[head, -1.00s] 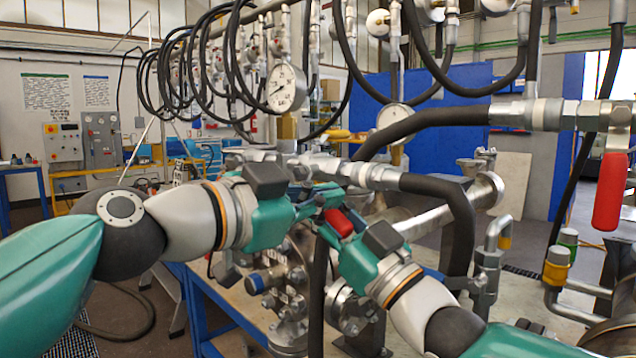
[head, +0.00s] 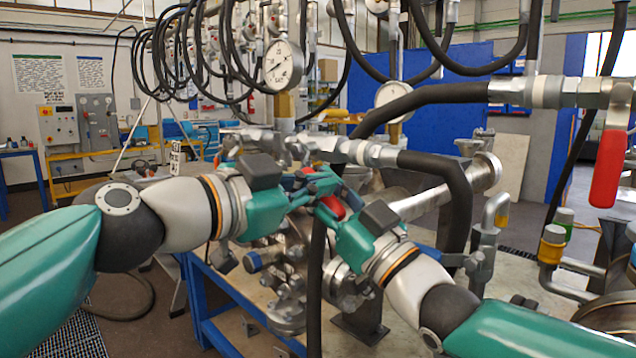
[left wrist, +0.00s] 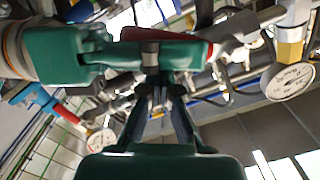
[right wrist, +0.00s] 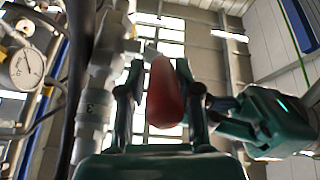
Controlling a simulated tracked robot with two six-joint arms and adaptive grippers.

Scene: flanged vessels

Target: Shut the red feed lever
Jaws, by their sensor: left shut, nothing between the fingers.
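A short red lever handle (head: 332,207) sits in the middle of the head view, on the pipework below a metal hose fitting. In the right wrist view the red handle (right wrist: 165,92) lies between the spread fingers of my right gripper (right wrist: 162,100). I cannot tell whether either finger touches it. In the head view my right gripper (head: 325,200) covers part of the handle. My left gripper (head: 312,180) is shut and empty, close beside the handle and my right gripper. Its closed fingers (left wrist: 158,90) show in the left wrist view, with red just beyond my right gripper.
Another, larger red lever (head: 608,168) hangs from a pipe at the far right. Black hoses (head: 455,200) and a pressure gauge (head: 283,65) crowd the space around my grippers. Flanged pipework (head: 290,310) stands below. The two grippers leave little room between them.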

